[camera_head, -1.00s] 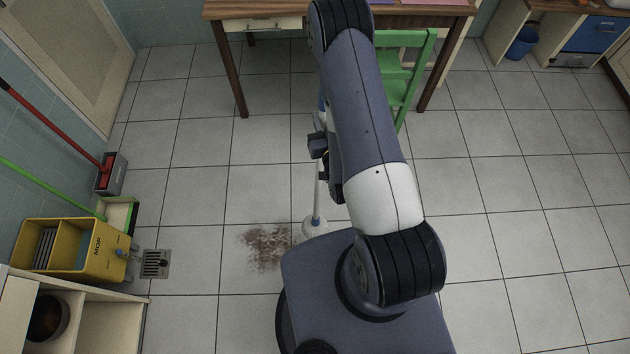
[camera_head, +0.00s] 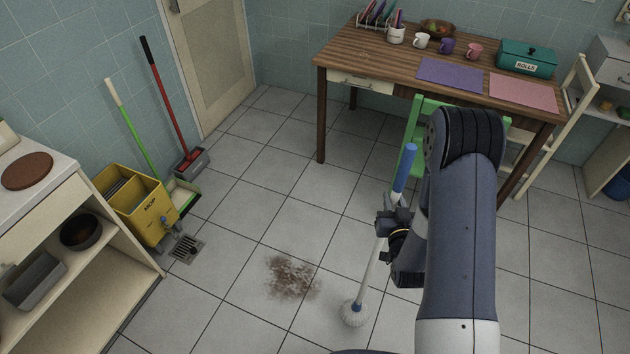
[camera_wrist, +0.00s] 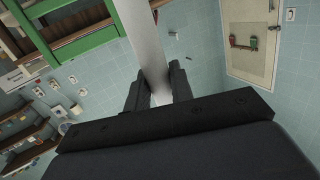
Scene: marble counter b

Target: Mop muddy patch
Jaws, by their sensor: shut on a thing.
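The muddy patch (camera_head: 292,277) is a brown smear on the pale floor tiles, in the lower middle of the head view. My gripper (camera_head: 392,222) is shut on the white shaft of a mop (camera_head: 370,268). The mop has a blue top grip and stands slightly tilted. Its white round head (camera_head: 354,313) is at floor level to the right of the patch, apart from it. In the wrist view the pale shaft (camera_wrist: 147,45) runs between the two dark fingers (camera_wrist: 160,88). The wrist view does not show the patch or mop head.
A yellow mop bucket (camera_head: 138,205) stands at left beside a floor drain (camera_head: 187,249). A wooden table (camera_head: 400,70) and green chair (camera_head: 405,150) stand behind. Floor left of the patch is clear.

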